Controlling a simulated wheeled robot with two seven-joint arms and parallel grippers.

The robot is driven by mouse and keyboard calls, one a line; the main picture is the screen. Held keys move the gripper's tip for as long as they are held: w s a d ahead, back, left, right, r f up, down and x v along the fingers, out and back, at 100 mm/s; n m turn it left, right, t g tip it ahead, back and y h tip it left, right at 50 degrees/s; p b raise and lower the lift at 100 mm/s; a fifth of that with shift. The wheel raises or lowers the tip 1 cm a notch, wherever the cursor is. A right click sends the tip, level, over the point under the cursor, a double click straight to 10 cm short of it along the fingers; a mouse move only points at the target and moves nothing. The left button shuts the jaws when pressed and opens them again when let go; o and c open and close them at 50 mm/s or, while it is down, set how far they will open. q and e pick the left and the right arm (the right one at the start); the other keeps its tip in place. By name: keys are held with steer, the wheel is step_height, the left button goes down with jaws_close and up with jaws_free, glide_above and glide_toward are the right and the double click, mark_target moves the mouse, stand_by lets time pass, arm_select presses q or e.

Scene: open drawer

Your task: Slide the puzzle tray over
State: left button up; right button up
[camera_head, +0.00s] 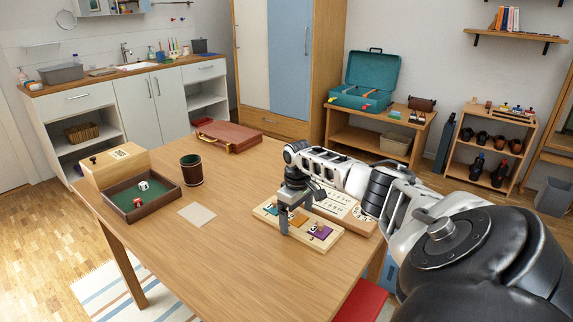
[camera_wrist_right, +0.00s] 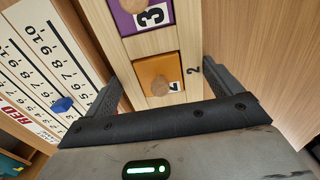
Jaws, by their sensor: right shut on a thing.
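The puzzle tray (camera_head: 330,241) is a light wooden board with coloured number pieces, lying on the table right of the middle. My right gripper (camera_head: 287,221) reaches down over the tray. In the right wrist view its fingers (camera_wrist_right: 160,90) straddle the tray's width and are shut on it. The tray's far end is partly hidden by the gripper. My left gripper is not in view.
A white number board (camera_head: 345,204) with a blue peg (camera_wrist_right: 62,105) lies directly beside the tray. A dice tray (camera_head: 165,206), a dark cup (camera_head: 191,171), a paper card (camera_head: 196,214) and a brown case (camera_head: 229,136) are elsewhere on the table. The front middle of the table (camera_head: 230,260) is clear.

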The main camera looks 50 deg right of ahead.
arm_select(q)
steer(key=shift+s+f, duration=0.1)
arm_select(e)
steer(key=shift+d, duration=0.2)
steer(key=o, duration=0.9)
steer(key=shift+r, duration=0.1)
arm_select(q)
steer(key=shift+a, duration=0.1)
arm_select(e)
steer(key=shift+r, duration=0.1)
arm_select(q)
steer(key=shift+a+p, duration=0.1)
steer(key=shift+p, duration=0.5)
arm_select(e)
step_height(320, 180, up, 16)
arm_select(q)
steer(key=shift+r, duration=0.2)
arm_select(e)
steer(key=shift+a+f, duration=0.1)
steer(key=shift+f, duration=0.1)
